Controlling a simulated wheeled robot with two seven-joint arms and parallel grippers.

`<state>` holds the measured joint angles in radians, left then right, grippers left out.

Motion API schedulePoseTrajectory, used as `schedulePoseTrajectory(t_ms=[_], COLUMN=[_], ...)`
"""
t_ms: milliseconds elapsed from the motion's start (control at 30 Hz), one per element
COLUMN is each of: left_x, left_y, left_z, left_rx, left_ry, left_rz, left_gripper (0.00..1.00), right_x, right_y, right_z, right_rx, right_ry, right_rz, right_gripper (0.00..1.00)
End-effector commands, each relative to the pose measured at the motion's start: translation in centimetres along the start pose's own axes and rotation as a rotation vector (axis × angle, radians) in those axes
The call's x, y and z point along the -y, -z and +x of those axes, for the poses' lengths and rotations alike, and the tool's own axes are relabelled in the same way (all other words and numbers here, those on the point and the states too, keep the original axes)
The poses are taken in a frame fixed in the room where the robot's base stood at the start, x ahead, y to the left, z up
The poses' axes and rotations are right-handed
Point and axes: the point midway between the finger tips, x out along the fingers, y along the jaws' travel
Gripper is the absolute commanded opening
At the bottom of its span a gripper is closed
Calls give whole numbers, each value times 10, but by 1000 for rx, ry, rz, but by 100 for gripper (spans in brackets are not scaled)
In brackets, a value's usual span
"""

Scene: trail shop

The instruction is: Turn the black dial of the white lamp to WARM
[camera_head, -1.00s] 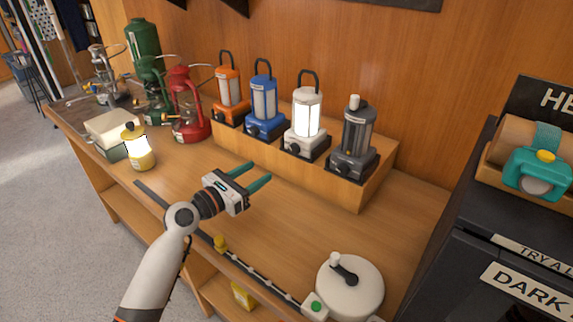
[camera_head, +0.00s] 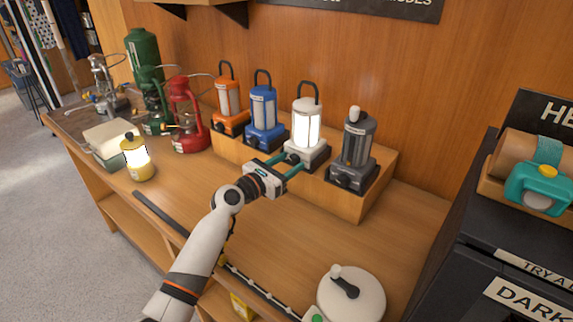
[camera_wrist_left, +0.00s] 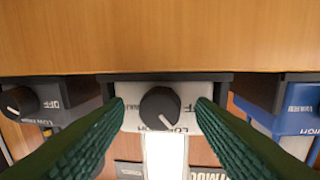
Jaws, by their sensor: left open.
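The white lamp (camera_head: 307,128) stands lit on the wooden riser, third from the left in a row of lamps. Its black dial (camera_wrist_left: 160,108) is centred in the left wrist view, where the lamp appears upside down. The dial's white mark points down and slightly right in that view, near lettering on the white base that is partly hidden. OFF reads to the right of the dial. My left gripper (camera_head: 289,164) is open in front of the lamp's base. Its green fingers lie on either side of the dial, with gaps visible between.
The orange lamp (camera_head: 229,98) and blue lamp (camera_head: 263,108) stand to the left, the dark grey lamp (camera_head: 358,140) close to the right. A lit yellow lantern (camera_head: 137,160) stands on the counter. A round white pot-like item (camera_head: 352,297) sits front right. The counter (camera_head: 340,235) between is clear.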

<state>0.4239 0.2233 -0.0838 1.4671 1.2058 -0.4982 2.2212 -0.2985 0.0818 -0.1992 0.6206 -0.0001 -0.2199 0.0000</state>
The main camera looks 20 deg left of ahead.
Motion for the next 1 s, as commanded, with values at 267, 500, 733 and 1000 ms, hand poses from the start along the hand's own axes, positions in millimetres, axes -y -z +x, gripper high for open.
schedulePoseTrajectory(t_ms=[267,500,733,1000], left_x=[0,0,0,0], left_y=[0,0,1,3], left_z=[0,0,0,0], left_rx=[0,1,9,32], left_ry=[0,0,0,0], left_rz=[0,5,72,268], left_gripper=[19,6,6,6], right_x=[0,0,0,-2], right_y=[2,2,2,0], right_z=[0,0,-4,-14], right_rx=[-2,-3,-3,-3], right_ry=[0,0,-1,-3], right_rz=[1,1,0,0], right_gripper=[36,36,36,36])
